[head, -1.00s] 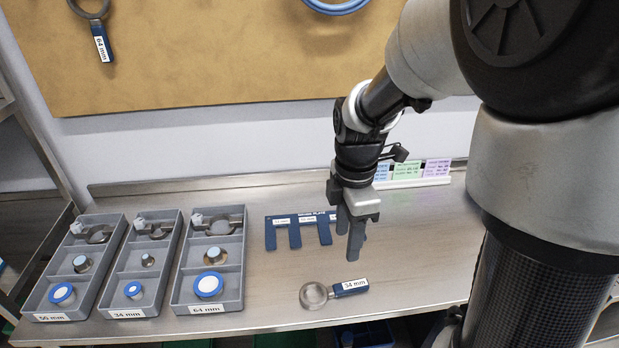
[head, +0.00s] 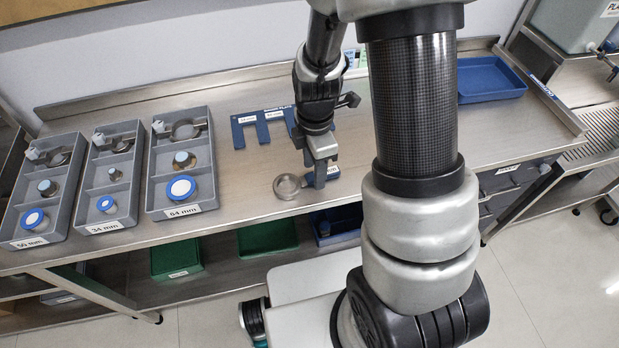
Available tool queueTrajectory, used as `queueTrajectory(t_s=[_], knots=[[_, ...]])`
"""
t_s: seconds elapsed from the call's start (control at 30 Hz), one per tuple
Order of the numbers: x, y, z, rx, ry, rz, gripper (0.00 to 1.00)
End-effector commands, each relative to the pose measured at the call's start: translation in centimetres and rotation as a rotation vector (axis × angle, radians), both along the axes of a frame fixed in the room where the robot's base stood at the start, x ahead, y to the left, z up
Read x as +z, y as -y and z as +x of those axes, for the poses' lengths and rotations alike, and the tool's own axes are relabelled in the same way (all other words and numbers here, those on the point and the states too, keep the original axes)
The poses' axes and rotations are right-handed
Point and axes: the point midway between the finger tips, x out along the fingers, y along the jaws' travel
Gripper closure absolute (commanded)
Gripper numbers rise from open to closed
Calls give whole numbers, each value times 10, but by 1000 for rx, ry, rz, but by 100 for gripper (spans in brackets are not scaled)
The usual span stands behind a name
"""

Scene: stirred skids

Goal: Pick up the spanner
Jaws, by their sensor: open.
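The spanner (head: 287,187) lies on the steel bench near its front edge. Its round grey ring end points left, and its blue labelled handle runs to the right, partly hidden by my gripper. My gripper (head: 318,181) points down over the handle, just right of the ring. Its jaws are open. I cannot tell whether the fingers touch the handle or straddle it fully.
Three grey trays labelled 50 mm (head: 13,213), 34 mm (head: 92,193) and 64 mm (head: 157,180) stand on the left. A blue slotted plate (head: 262,119) lies behind my gripper. A blue tray (head: 492,97) sits at the back right. Green bins (head: 267,238) are below.

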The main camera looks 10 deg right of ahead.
Motion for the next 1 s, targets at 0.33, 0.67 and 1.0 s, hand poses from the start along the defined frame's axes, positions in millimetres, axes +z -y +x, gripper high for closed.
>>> queueTrajectory(t_s=[0.33, 0.67, 1.0], knots=[[-12, 0, 0, -1, 1, 0, 55], [-11, 0, 0, -1, 2, -1, 100], [6, 0, 2, 0, 6, 1, 100]])
